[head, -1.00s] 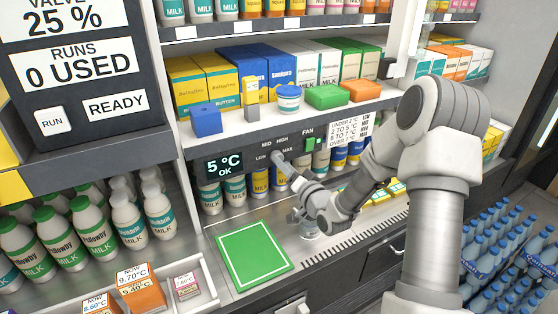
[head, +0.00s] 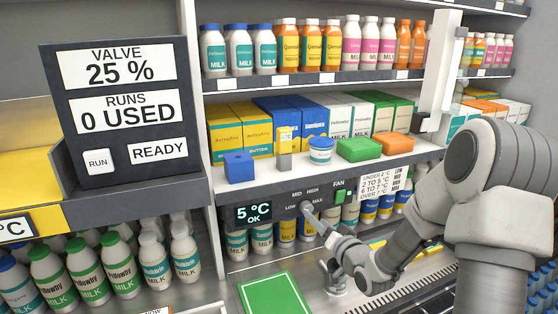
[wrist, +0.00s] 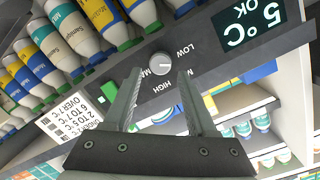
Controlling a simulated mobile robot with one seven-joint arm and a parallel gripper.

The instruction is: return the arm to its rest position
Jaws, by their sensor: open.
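My gripper (wrist: 159,78) is open and empty in the wrist view, its two fingers pointing at a round grey dial (wrist: 160,63). The dial lies just beyond the fingertips, in line with the gap between them; whether they touch it I cannot tell. LOW, HIGH and part of MAX show around it; a finger hides MID. In the head view my arm reaches in from the right, low in front of the cooler, with its end at the dial on the control strip (head: 272,207).
A display (head: 254,213) reads 5 °C OK. A green FAN button (head: 340,196) is right of the dial. Milk bottles (head: 262,238) stand under the strip, and cartons and tubs line the shelf (head: 270,171) above. A green mat (head: 274,294) lies on the counter, left of my arm.

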